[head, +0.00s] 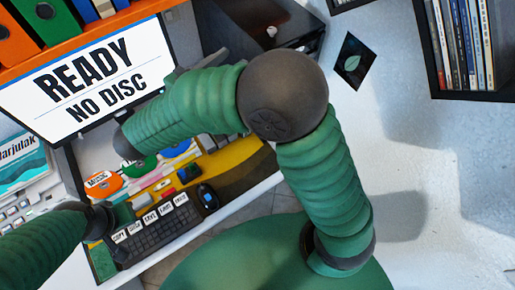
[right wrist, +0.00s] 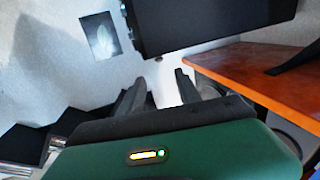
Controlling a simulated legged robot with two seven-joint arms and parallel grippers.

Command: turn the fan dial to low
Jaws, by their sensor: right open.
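I cannot make out a fan dial for certain in either view. A black box (head: 268,22) stands at the top of the head view, with a small pale spot on it. It also shows in the right wrist view (right wrist: 210,22), with a small knob-like bit under its lower edge. My right gripper (right wrist: 160,76) is open and empty, its two dark fingers spread below the box. In the head view it is mostly hidden behind my arm. My left arm enters at lower left, and its gripper (head: 112,214) is by the keyboard, its jaws unclear.
A screen (head: 95,80) reads "READY NO DISC" under an orange shelf (head: 110,27) with binders. Below are a keyboard (head: 155,232), a mouse (head: 207,196) and coloured labelled items. A leaf picture (head: 353,62) and a disc shelf (head: 470,95) are at right. An orange edge (right wrist: 250,75) lies right of the fingers.

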